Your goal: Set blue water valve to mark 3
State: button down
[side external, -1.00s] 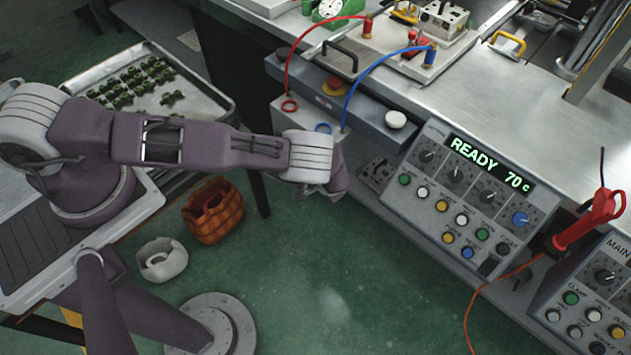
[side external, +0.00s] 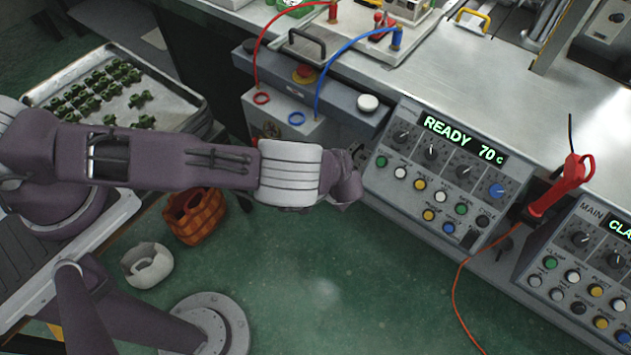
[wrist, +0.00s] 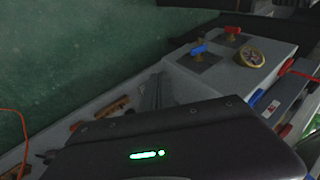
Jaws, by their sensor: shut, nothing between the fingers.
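The blue valve handle (wrist: 198,48) sits on a yellow stem on a square plate on a pale box (wrist: 225,72) in the wrist view. I cannot read its mark. I cannot pick the valve out in the side external view. My gripper (side external: 345,187) is at the end of my arm, left of the control console. It is shut and empty, apart from the valve. My dark hand housing, with a green light, fills the bottom of the wrist view; the fingertips are not clear there.
A red valve handle (wrist: 233,30) and a round gauge (wrist: 250,57) share the box with the blue handle. The control console (side external: 440,175) reads READY 70 C. A grey box (side external: 272,122) with red and blue hoses stands behind my arm.

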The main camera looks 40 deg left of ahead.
notch_tip(320, 180, up, 16)
jog(key=w+d+f+n+h, duration=0.45)
jog(key=w+n, duration=0.35)
jog(key=n, duration=0.7)
jog(key=w+a+r+n, duration=0.1)
jog(key=a+r+n, duration=0.2)
jog(key=a+n, duration=1)
jog(key=s+a+n+g, duration=0.2)
jog(key=s+n+g, duration=0.25)
jog(key=n, duration=0.45)
jog(key=shift+t+y, duration=0.45)
jog(key=f, duration=0.2)
jog(key=s+f, duration=0.1)
jog(key=f, duration=0.1)
jog(key=shift+f, duration=0.35)
